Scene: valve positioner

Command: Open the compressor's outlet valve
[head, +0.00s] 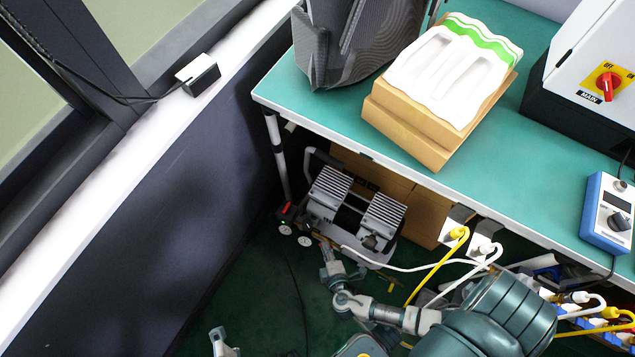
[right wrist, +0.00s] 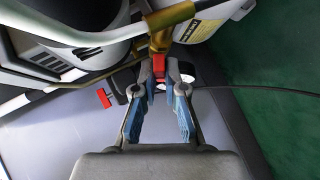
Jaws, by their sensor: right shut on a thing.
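The compressor (head: 355,215), silver with finned heads, stands on the floor under the green table. Two round gauges (head: 295,235) show at its left end. My right gripper (head: 326,248) reaches that end from below. In the right wrist view, its blue-padded fingers (right wrist: 160,80) are closed at the tips on a small red valve handle (right wrist: 158,66) below a brass fitting (right wrist: 165,22). A second red lever (right wrist: 103,98) lies to the left, apart from the fingers. Only a grey tip of my left gripper (head: 221,342) shows at the bottom edge; its jaw state is unclear.
The green table (head: 320,112) overhangs the compressor. A white hose (head: 400,268) and yellow cables (head: 432,270) run close to my right arm. A dark wall (head: 150,220) bounds the left side. Dark green floor (head: 260,300) is mostly clear left of my arm, with a thin cable across it.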

